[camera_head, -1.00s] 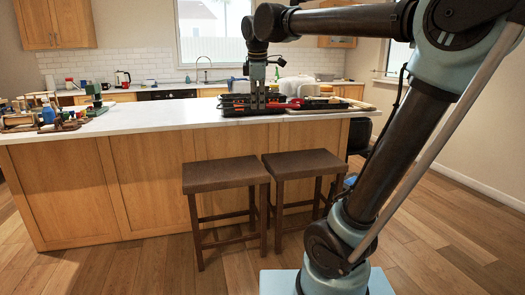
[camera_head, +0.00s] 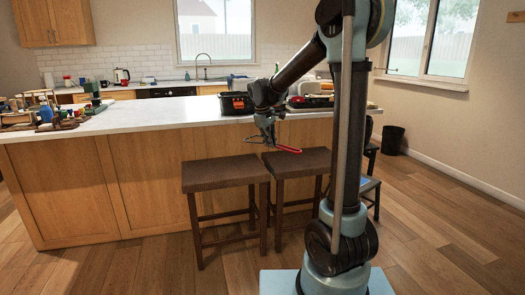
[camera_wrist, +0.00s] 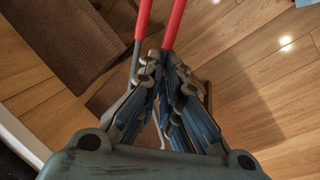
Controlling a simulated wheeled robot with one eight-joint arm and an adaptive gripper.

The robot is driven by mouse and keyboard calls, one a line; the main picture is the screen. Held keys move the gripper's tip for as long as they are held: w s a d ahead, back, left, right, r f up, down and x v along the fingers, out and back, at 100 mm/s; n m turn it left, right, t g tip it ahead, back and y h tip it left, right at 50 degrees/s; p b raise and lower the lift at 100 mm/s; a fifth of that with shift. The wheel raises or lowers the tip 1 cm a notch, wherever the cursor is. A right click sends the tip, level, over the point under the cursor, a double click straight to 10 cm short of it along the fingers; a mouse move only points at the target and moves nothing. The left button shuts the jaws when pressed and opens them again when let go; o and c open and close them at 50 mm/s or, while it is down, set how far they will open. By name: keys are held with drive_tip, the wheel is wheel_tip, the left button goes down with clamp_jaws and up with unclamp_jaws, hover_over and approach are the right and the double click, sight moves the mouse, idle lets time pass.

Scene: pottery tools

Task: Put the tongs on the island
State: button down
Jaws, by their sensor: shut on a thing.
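My gripper (camera_head: 268,138) is in front of the island's front edge, above the stools, and shut on the tongs. The tongs (camera_head: 288,149) have red handles and grey metal parts; in the head view a red handle points to the right. In the wrist view the red handles of the tongs (camera_wrist: 174,24) stretch away from between my gripper's fingers (camera_wrist: 162,100), with the grey parts between them. The fingers hide part of the tongs. The island (camera_head: 170,112) has a white top and wooden sides.
A black and orange toolbox (camera_head: 236,103) stands on the island, left of my arm. Several tools and wooden items (camera_head: 45,110) cover its left end. Its middle top is clear. Two brown stools (camera_head: 225,172) (camera_head: 300,161) stand in front. A dark bin (camera_head: 392,140) is at the right.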

drive_tip(key=w+d+f+m+g, duration=0.1)
drive_tip(key=d+f+m, duration=0.2)
drive_tip(key=f, duration=0.7)
drive_tip(key=d+f+m, duration=0.3)
drive_tip(key=d+f, duration=0.4)
drive_tip(key=f, duration=0.2)
drive_tip(key=w+d+f+m+g+h, duration=0.1)
drive_tip(key=d+f+m, duration=0.3)
drive_tip(key=f, duration=0.6)
drive_tip(key=shift+w+d+f+g, duration=0.3)
drive_tip(key=shift+w+d, duration=0.05)
drive_tip(key=shift+d, duration=0.5)
